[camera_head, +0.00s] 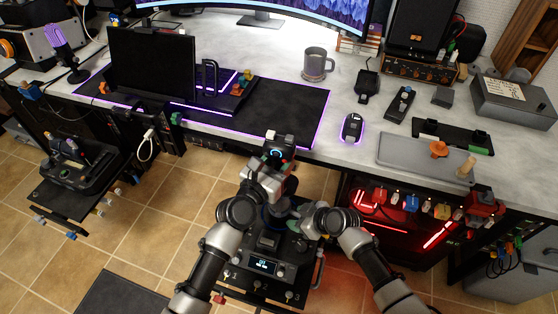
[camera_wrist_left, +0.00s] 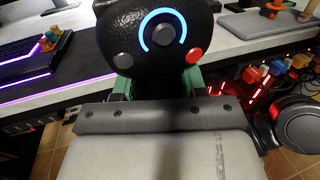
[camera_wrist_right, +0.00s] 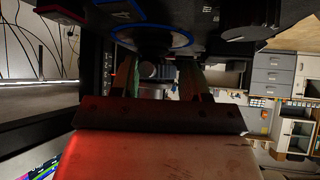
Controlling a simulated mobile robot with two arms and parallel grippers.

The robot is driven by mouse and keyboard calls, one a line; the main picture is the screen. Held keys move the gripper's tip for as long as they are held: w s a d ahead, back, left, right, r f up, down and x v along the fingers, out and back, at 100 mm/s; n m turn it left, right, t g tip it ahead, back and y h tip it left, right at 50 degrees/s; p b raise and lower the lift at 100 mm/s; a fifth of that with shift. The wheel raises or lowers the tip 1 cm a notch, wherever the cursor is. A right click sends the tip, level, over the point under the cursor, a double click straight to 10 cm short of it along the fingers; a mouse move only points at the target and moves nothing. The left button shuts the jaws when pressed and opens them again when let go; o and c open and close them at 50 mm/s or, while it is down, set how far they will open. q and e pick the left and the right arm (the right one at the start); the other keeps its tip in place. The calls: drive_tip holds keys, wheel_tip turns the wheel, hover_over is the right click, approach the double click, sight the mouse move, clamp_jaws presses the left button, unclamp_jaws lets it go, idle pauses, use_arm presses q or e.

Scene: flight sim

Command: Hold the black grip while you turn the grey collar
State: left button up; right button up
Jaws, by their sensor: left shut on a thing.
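The black grip (camera_head: 279,144) stands upright on a black control base (camera_head: 258,284) with a small lit display. In the left wrist view the grip (camera_wrist_left: 165,22) shows a blue lit ring, a grey button and a red button. My left gripper (camera_head: 274,164) is shut on the grip, with green fingers on either side (camera_wrist_left: 160,82). My right gripper (camera_head: 292,209) is lower, beside the stick above the base. In the right wrist view its fingers (camera_wrist_right: 163,78) stand apart. A small grey round part, likely the collar (camera_wrist_right: 148,70), shows between them, near a blue ring (camera_wrist_right: 150,40). Contact cannot be told.
The grey desk (camera_head: 330,115) lies beyond the grip, with a mouse (camera_head: 352,127), a mug (camera_head: 315,64) and a grey tray (camera_head: 405,154). A red-lit case (camera_head: 385,212) stands under the desk at right. Tiled floor (camera_head: 150,215) is open at left.

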use_arm(q)
drive_tip(key=shift+f, duration=0.1)
use_arm(e)
drive_tip(key=shift+s+a, duration=0.2)
drive_tip(key=shift+s, duration=0.05)
drive_tip(key=shift+s+a+f, duration=0.1)
drive_tip(key=shift+s+a, duration=0.55)
drive_tip(key=shift+a, duration=0.1)
idle(0.3)
drive_tip(key=v, duration=0.7)
idle(0.5)
